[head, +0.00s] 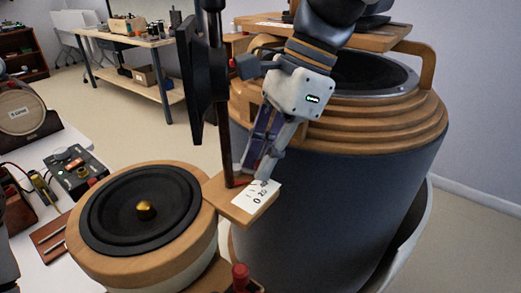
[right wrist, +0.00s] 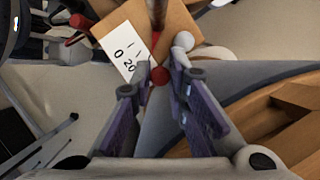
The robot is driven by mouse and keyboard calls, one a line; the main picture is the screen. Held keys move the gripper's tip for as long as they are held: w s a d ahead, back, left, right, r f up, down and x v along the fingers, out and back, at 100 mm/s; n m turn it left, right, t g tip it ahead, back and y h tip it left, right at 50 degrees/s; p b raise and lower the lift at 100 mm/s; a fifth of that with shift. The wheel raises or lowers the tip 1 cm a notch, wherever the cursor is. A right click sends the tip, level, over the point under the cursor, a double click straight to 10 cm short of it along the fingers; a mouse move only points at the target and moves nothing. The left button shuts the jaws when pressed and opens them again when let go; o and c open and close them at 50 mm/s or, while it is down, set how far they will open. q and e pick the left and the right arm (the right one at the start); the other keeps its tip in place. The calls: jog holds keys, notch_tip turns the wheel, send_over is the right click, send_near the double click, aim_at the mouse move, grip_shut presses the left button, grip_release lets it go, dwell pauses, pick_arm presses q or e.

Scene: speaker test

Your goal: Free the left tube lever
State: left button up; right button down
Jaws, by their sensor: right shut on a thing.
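My right gripper (head: 250,176) reaches down beside the upright dark red tube (head: 226,130), just above a wooden block with a white card (head: 262,195) marked with a 0 and a 20. In the right wrist view its fingertips (right wrist: 156,82) are close together around a small red knob (right wrist: 160,76), which appears to be the end of a lever. The lever's arm is mostly hidden by the fingers. A white knob (right wrist: 184,40) lies just beyond the right finger. My left gripper does not show.
A round speaker (head: 145,209) with a wooden rim stands left of the block. A large dark drum (head: 330,190) with stepped wooden rings stands close on the right. A red knob (head: 240,276) stands in front. A black panel (head: 200,85) hangs beside the tube.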

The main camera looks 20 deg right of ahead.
dwell(0.5)
jog(key=c, duration=1.6)
grip_release()
jog(key=shift+o, duration=0.2)
jog(key=shift+r, duration=0.1)
jog(key=v, duration=1.2)
jog(key=shift+s, duration=0.1)
